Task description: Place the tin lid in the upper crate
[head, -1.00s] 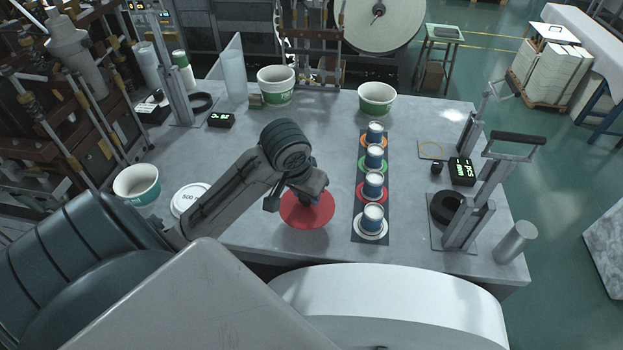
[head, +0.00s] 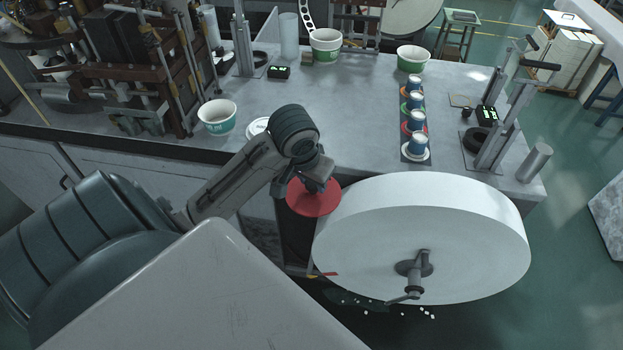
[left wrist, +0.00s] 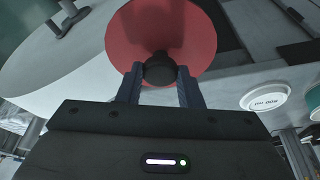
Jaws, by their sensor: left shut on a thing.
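The tin lid is a round red disc (head: 312,204) with a dark knob. My left gripper (head: 317,182) is shut on the knob, with the lid below it, out past the front edge of the workbench in the head view. In the left wrist view the lid (left wrist: 160,28) fills the top middle, and the dark knob sits between the two fingers of the left gripper (left wrist: 158,72). No crate can be made out in these frames. My right gripper is not in view.
A large white paper roll (head: 410,236) with a crank stands just right of the lid. The workbench (head: 345,120) behind bears paper cups (head: 218,117), a row of small blue-and-white cups (head: 418,146) and a white lid (head: 258,127). Green floor (head: 580,240) is open at right.

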